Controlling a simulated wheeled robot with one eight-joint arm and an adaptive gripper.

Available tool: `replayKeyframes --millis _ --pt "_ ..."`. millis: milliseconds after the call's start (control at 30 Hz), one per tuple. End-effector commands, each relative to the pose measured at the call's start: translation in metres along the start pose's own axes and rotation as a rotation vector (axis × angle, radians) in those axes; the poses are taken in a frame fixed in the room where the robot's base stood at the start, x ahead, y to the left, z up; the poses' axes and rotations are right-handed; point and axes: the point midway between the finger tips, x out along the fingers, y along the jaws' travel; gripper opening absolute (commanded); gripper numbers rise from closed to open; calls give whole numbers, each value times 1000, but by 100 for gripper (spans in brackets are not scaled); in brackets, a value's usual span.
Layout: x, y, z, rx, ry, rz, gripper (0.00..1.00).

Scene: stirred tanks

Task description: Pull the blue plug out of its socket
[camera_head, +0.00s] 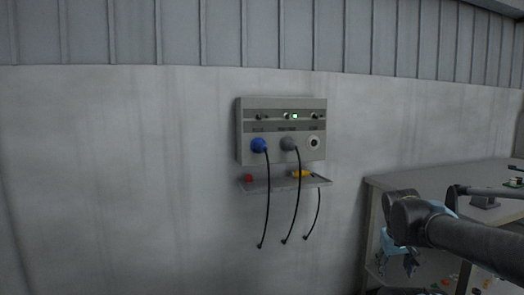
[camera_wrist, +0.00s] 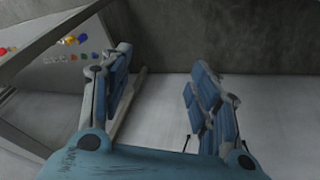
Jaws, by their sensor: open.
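The blue plug (camera_head: 259,145) sits in the left socket of a grey wall panel (camera_head: 240,130), with a black cable hanging down from it. My gripper (camera_head: 398,260) is at the lower right of the head view, well apart from the panel and in front of the workbench. In the wrist view my gripper (camera_wrist: 160,95) shows its two blue fingers spread wide with nothing between them. The plug is not seen in the wrist view.
A grey plug (camera_head: 289,143) fills the middle socket; the right socket (camera_head: 314,142) looks empty. A small shelf (camera_head: 275,186) below holds a red item (camera_head: 249,178) and a yellow item (camera_head: 301,174). A workbench (camera_head: 400,178) stands at the right. The wall left of the panel is bare.

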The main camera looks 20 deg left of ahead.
Motion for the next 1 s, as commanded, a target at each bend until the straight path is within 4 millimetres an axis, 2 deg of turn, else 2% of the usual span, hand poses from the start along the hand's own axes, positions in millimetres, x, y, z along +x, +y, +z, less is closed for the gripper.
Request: replayKeyframes --millis 33,233,367,467,567,700,867,1000 --pt "-5 4 -18 -49 38 35 56" --pt "-28 13 -99 -242 220 189 56" --pt "-50 4 -153 -374 349 276 56" --pt "-69 -10 -193 -477 449 333 56" --pt "-89 -29 -229 -577 549 384 56" --pt "-119 -65 -273 -715 687 443 56" --pt "-154 -116 -312 -869 843 499 56" --pt "-184 -168 -337 -1002 978 538 56"
